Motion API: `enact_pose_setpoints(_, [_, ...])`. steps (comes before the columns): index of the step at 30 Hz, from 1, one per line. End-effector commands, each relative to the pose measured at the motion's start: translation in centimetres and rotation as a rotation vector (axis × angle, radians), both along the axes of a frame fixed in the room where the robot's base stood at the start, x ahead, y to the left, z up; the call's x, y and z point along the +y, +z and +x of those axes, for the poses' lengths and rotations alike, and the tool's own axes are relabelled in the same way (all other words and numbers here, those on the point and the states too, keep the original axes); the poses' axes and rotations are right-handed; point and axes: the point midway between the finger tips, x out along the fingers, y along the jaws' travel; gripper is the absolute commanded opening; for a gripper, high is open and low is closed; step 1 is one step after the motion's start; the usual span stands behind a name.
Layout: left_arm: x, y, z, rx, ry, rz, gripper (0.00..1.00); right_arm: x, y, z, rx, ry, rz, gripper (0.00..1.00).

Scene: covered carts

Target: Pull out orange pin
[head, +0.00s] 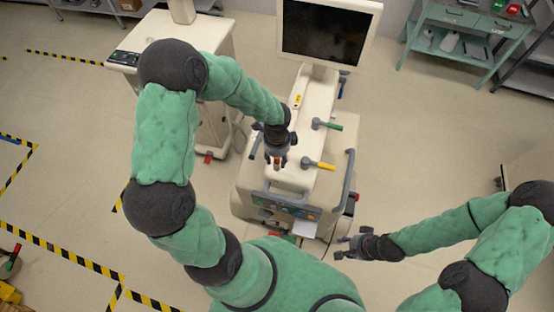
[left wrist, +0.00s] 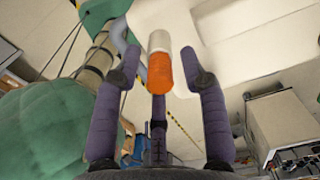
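The orange pin (left wrist: 160,72) has a rounded orange end and a pale white section above it in the left wrist view. My left gripper (left wrist: 162,78) is open, with its fingers spread around the orange end. Clear gaps show between the pin and the two side fingers, and a third finger stands behind it. In the head view my left gripper (head: 277,160) is over the beige cart (head: 245,190), and the pin is mostly hidden by it. My right gripper (head: 343,248) is open and empty, low at the cart's front right.
A green handle (head: 333,126) and a yellow handle (head: 326,166) stick out to the right of my left gripper. A monitor (head: 325,32) stands at the cart's back. Another cart (head: 215,45) is at left.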

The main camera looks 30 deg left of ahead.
Motion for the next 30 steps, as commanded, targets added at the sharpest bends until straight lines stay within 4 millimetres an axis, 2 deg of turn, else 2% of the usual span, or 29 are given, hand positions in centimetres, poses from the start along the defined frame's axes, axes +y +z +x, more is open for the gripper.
enact_pose_setpoints(1, [0.0, 0.0, 0.0, 0.000, 0.000, 0.000, 0.23, 0.0, 0.0, 0.0, 0.000, 0.000, 0.000, 0.40])
enact_pose_setpoints(3, [0.0, 0.0, 0.0, 0.000, 0.000, 0.000, 0.03, 0.0, 0.0, 0.0, 0.000, 0.000, 0.000, 0.40])
enact_pose_setpoints(4, [0.0, 0.0, 0.0, 0.000, 0.000, 0.000, 0.00, 0.0, 0.0, 0.0, 0.000, 0.000, 0.000, 0.40])
enact_pose_setpoints(14, [0.0, 0.2, 0.0, 0.000, 0.000, 0.000, 0.00, 0.0, 0.2, 0.0, 0.000, 0.000, 0.000, 0.40])
enact_pose_setpoints(30, [0.0, 2.1, 0.0, -0.001, 0.000, 0.000, 0.00, 0.0, 1.7, 0.0, 0.000, 0.000, 0.000, 0.40])
